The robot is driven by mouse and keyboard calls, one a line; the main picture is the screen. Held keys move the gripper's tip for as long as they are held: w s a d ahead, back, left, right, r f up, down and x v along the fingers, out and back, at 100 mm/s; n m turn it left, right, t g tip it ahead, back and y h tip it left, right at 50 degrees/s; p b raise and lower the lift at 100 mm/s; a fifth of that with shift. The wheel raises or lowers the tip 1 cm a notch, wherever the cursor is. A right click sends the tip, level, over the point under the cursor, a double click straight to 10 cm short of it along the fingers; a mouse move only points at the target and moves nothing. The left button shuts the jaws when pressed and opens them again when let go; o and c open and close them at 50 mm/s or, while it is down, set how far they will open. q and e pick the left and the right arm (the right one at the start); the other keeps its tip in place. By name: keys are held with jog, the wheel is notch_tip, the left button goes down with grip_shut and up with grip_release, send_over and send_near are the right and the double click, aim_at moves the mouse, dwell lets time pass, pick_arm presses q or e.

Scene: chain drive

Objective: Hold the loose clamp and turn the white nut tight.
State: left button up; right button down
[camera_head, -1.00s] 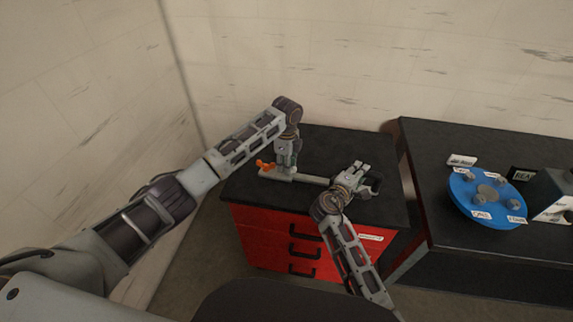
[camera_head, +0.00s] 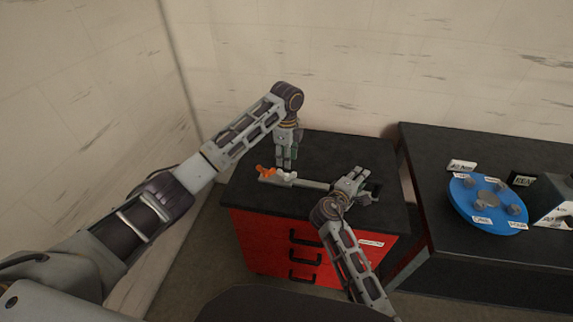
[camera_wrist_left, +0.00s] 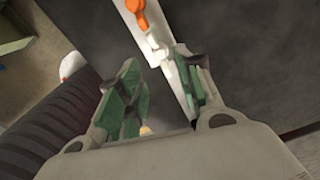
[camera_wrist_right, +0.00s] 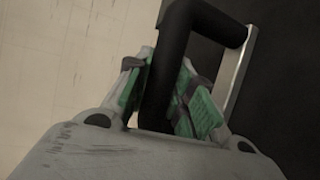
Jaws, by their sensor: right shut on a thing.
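The clamp lies on the red cabinet's black top, with a long grey bar (camera_head: 312,184), an orange part (camera_head: 265,170) at its left end and a black handle at its right end. The white nut (camera_head: 287,175) sits beside the orange part; it also shows in the left wrist view (camera_wrist_left: 152,45). My left gripper (camera_head: 285,168) is open, pointing down just above and behind the nut, with nothing between its fingers. My right gripper (camera_wrist_right: 158,85) is shut on the black handle (camera_wrist_right: 180,40), its fingers on either side of it.
The red cabinet (camera_head: 265,240) has drawers with black handles on its front. A black table (camera_head: 430,150) to the right carries a blue disc (camera_head: 460,205) with several labelled grey pieces. The back of the cabinet top is clear.

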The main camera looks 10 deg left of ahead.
pick_arm(q)
jog(key=shift+r, duration=2.75)
pick_arm(e)
jog(key=shift+d+f, duration=0.1)
jog(key=shift+f, duration=0.05)
pick_arm(q)
jog(key=shift+d, duration=0.1)
pick_arm(e)
jog(key=c, duration=1.2)
grip_release()
jog(key=shift+o, duration=0.2)
jog(key=shift+s, duration=0.1)
